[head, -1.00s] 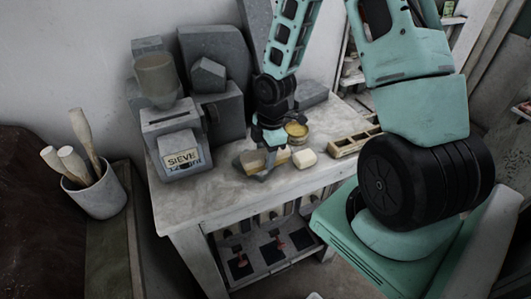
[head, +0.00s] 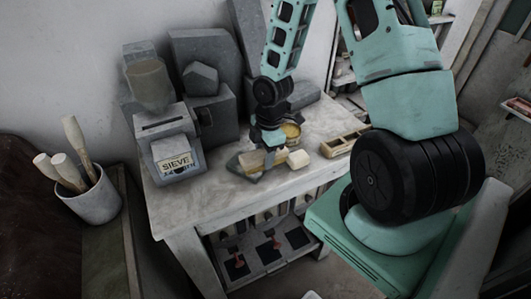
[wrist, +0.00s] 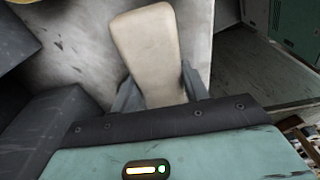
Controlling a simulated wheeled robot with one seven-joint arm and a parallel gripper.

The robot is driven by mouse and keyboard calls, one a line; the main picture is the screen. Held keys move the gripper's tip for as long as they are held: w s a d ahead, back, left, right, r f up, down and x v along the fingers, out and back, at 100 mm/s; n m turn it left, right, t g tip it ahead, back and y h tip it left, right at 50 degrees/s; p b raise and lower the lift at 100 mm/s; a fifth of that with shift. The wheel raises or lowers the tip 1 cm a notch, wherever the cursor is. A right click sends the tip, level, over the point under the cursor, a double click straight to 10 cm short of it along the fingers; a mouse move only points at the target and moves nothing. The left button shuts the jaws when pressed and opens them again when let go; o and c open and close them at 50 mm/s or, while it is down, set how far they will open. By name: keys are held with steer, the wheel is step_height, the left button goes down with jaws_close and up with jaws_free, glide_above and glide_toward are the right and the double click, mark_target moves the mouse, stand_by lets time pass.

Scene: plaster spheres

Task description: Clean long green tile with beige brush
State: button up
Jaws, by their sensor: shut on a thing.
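The beige brush (wrist: 150,50) stands out between my gripper's (wrist: 160,95) two fingers in the wrist view, its pale rounded end pointing away. My gripper is shut on it. The brush's far side is hidden by the gripper.
The pale worktable (head: 200,207) carries a grey box marked SIEVE (head: 175,160) at left, a yellowish round container (head: 292,133) behind my gripper and a wooden compartment tray (head: 343,143) at right. The table's front left is clear. A pot of wooden-handled tools (head: 95,200) stands further left.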

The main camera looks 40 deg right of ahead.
mark_target(252, 156)
steer(key=shift+w+a+b, duration=0.2)
steer(key=shift+w+a, duration=0.05)
steer(key=shift+a, duration=0.7)
steer(key=shift+w+a+b, duration=0.15)
steer(key=shift+w+a, duration=0.1)
steer(key=shift+a, duration=0.65)
steer(key=shift+d, duration=0.15)
steer(key=shift+s+d+r+p, duration=0.15)
steer(key=shift+s+d+p, duration=0.1)
steer(key=shift+d+p, duration=0.4)
steer(key=shift+s+d, duration=0.2)
steer(key=shift+d, duration=0.5)
steer(key=shift+s+d, duration=0.15)
steer(key=shift+d, duration=0.5)
steer(key=shift+a, duration=0.1)
steer(key=shift+w+a, duration=0.2)
steer(key=shift+a, duration=0.5)
steer(key=shift+w+a, duration=0.2)
steer(key=shift+a, duration=0.45)
steer(key=shift+w+a, duration=0.2)
steer(key=shift+a, duration=0.5)
